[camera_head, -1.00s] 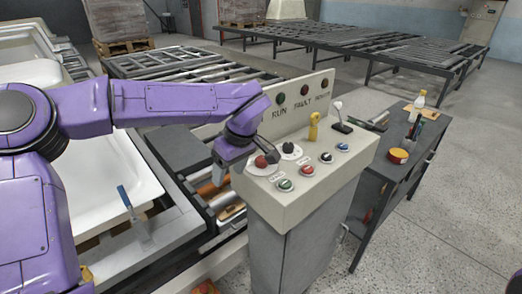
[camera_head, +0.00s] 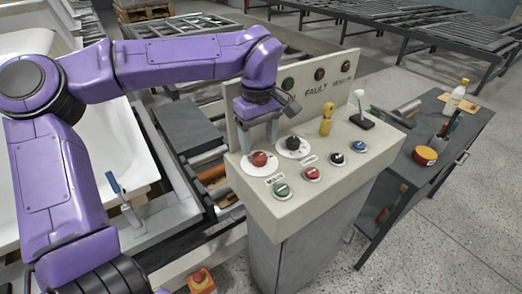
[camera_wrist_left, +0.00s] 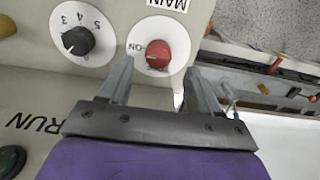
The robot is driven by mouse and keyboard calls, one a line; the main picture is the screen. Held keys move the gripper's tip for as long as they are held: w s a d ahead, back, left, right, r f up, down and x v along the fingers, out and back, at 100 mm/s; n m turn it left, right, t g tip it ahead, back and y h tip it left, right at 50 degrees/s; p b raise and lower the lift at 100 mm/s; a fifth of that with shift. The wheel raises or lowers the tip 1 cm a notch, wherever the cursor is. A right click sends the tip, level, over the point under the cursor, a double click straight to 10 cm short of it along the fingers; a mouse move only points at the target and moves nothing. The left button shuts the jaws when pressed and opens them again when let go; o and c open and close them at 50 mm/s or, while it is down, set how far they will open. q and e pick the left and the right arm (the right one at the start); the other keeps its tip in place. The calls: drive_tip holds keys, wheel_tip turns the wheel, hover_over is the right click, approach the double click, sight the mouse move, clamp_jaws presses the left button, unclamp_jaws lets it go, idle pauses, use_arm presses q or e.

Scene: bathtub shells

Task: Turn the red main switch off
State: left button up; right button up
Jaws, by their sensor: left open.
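The red main switch (camera_head: 259,160) is a round red knob on a white disc at the left of the sloping control panel (camera_head: 330,185). In the left wrist view the red knob (camera_wrist_left: 157,54) sits beside the word ON, under a MAIN label (camera_wrist_left: 168,4). My left gripper (camera_head: 260,138) points down at the panel just behind the switch. In the wrist view its open fingers (camera_wrist_left: 158,72) straddle the knob's near side, one toward each side, with nothing held. Whether a finger touches the disc cannot be told. My right gripper is not in view.
A black numbered dial (camera_head: 293,144) is right beside the switch. A yellow-handled knob (camera_head: 326,122), a joystick (camera_head: 361,112) and several push buttons share the panel. An upright board (camera_head: 300,95) with lamps rises behind. A dark side table (camera_head: 440,145) stands at right.

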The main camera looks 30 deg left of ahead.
sight(259, 155)
use_arm(q)
drive_tip(key=f, duration=0.3)
drive_tip(key=shift+w+a+f, duration=0.1)
drive_tip(key=shift+w+f, duration=0.1)
drive_tip(key=shift+f, duration=0.4)
drive_tip(key=shift+s, duration=0.1)
drive_tip(key=c, duration=1)
drive_tip(key=shift+c, duration=0.2)
